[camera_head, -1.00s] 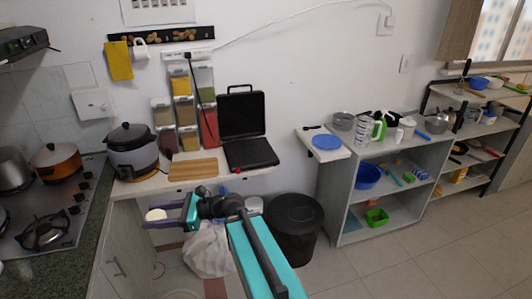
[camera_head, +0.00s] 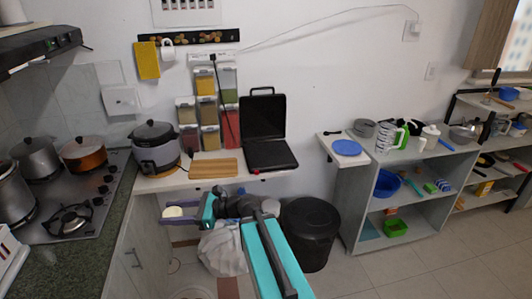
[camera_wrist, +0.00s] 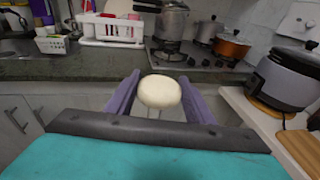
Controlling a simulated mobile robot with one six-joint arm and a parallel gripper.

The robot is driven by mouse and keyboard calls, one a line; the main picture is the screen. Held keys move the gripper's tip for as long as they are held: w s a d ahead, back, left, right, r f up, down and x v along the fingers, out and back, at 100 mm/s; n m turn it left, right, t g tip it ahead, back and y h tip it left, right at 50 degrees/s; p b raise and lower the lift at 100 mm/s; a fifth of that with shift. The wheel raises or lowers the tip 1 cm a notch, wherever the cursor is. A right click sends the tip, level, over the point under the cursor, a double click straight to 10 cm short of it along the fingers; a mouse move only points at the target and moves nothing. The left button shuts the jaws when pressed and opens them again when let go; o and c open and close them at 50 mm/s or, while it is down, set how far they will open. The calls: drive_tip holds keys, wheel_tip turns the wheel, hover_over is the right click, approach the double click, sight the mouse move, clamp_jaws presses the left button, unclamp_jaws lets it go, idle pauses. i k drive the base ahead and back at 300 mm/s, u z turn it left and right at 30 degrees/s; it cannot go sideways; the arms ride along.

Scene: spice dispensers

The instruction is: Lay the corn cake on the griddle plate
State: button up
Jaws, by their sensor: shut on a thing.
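The corn cake (camera_head: 173,211) is a pale, round, thick disc. My gripper (camera_wrist: 159,80) is shut on it, with one purple finger on each side of the cake (camera_wrist: 160,93) in the wrist view. In the head view my gripper (camera_head: 178,216) holds it in the air, just in front of and below the counter edge. The griddle (camera_head: 263,118) is black and stands open at the counter's right end, its lid raised against the wall. Its lower plate (camera_head: 270,155) lies flat and looks empty. It is right of and beyond my gripper.
A wooden board (camera_head: 214,168) lies left of the griddle, with spice dispensers (camera_head: 207,110) behind it. A grey cooker (camera_head: 155,148) stands at the counter's left. The stove (camera_head: 75,205) with pots is further left. A black bin (camera_head: 308,232) stands below the griddle.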

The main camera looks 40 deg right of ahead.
sight(272, 160)
drive_tip(key=i, duration=0.9)
drive_tip(key=z, duration=0.05)
